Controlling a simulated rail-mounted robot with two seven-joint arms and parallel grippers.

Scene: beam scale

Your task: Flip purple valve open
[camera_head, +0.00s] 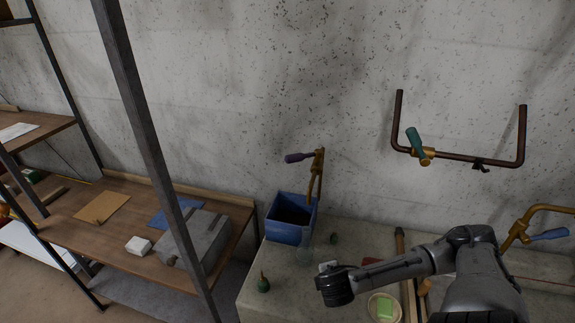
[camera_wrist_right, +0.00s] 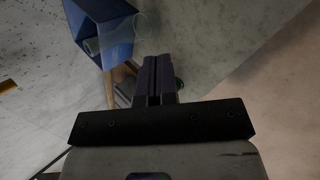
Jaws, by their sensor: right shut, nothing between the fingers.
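The purple valve handle (camera_head: 299,157) sticks out to the left from the top of a brass tap (camera_head: 318,175) on the wall, above a blue bin. It lies roughly level in the head view. My right gripper is low over the counter, right of and below the tap; its fingers are hidden in the head view behind its dark wrist. In the right wrist view the right gripper (camera_wrist_right: 157,65) is shut and empty, apart from the valve. I cannot make out the purple handle in that view. My left gripper is not in view.
The blue bin (camera_head: 286,229) stands below the tap and also shows in the right wrist view (camera_wrist_right: 118,45). A clear jar (camera_head: 305,254) and a green bottle (camera_head: 264,284) stand on the counter (camera_head: 255,304). A teal-handled valve (camera_head: 415,144) and a blue-handled tap (camera_head: 547,235) are further right.

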